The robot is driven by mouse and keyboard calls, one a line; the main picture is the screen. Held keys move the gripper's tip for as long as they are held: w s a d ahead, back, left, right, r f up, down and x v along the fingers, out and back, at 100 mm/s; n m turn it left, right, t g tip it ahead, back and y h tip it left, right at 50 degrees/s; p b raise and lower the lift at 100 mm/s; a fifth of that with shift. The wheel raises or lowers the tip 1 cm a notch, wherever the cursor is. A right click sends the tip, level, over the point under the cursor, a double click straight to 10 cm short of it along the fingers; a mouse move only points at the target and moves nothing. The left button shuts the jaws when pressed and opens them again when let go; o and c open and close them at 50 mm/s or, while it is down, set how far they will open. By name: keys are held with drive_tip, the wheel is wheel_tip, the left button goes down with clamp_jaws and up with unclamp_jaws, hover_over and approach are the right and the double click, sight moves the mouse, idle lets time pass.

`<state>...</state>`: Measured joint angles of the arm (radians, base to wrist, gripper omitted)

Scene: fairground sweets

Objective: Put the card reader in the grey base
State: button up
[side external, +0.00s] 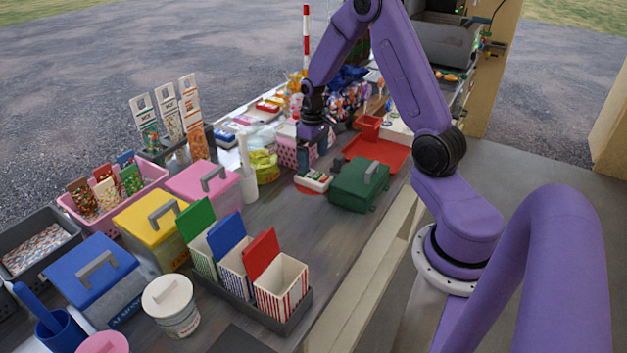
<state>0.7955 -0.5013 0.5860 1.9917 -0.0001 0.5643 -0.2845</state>
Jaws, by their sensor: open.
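A small white block with a dark greenish top, apparently the card reader (314,180), lies on the counter over a red patch, just left of the dark green box. My gripper (311,168) points down directly above it, its dark fingers at or very near its upper side. The jaws are open. I cannot tell whether they touch it or straddle it. I cannot make out the grey base for certain; it may be hidden by my gripper or among the goods behind.
A dark green lidded box (358,186) stands close on the right, with a red tray (385,150) behind it. A yellow-green bag (263,166) and white bottle (246,170) stand left. Striped cartons in a dark tray (290,322) stand in front. Bare counter (285,215) lies between.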

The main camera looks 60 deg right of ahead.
sight(312, 173)
drive_tip(key=shift+w+a+f, duration=0.1)
drive_tip(key=shift+f, duration=2.85)
drive_tip(key=shift+c, duration=0.3)
drive_tip(key=c, duration=1.3)
drive_tip(key=shift+r, duration=0.1)
